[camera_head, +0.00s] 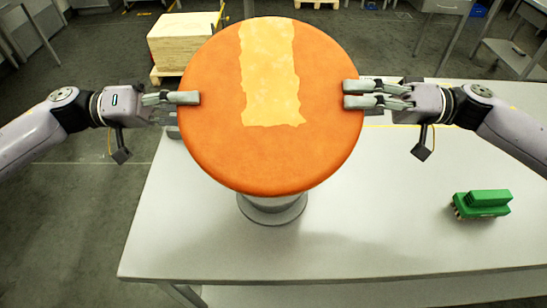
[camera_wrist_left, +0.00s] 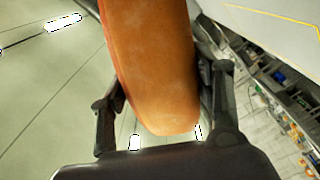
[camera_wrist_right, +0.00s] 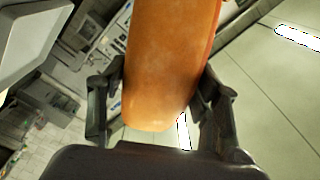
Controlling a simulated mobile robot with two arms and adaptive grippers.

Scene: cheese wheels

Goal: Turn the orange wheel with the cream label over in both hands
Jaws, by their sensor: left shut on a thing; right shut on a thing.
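The orange wheel (camera_head: 215,130) is held up in the middle of the head view, its broad round face tilted toward me. A cream label (camera_head: 270,75) with ragged edges runs from its far rim to past the middle. My left gripper (camera_head: 190,98) is shut on its left rim, and my right gripper (camera_head: 352,95) is shut on its right rim. In the left wrist view the wheel's edge (camera_wrist_left: 155,70) lies between the fingers. The right wrist view also shows the edge (camera_wrist_right: 165,70) between the fingers. The wheel's underside is hidden.
A round grey stand (camera_head: 272,208) is partly hidden below the wheel on the white table (camera_head: 380,230). A green brush-like thing (camera_head: 482,204) lies on the table at the right. A wooden crate (camera_head: 183,42) stands on the floor behind. The table's front is clear.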

